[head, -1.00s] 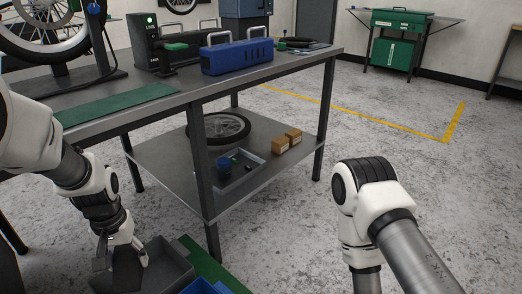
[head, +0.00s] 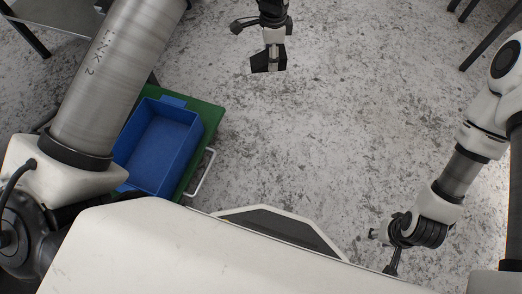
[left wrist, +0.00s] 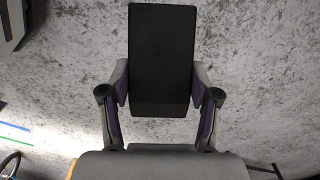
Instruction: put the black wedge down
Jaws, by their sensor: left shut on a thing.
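The black wedge (left wrist: 162,60) is between the two fingers of my left gripper (left wrist: 160,95) in the left wrist view, with its broad dark face toward the camera. In the head view my left gripper (head: 268,52) is at the top middle, shut on the wedge (head: 262,65). The wedge is over speckled grey floor, apart from other things; its height above the floor is hard to judge. My right gripper (head: 384,250) is at the lower right, away from the wedge. Its fingers are small and dark, and I cannot tell whether they are open.
A blue bin (head: 158,145), empty as far as I see, sits on a green platform (head: 211,118) with a pale handle (head: 204,175), left of the wedge. My left arm partly covers it. The floor (head: 290,140) in the middle is clear. Table legs show at the top corners.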

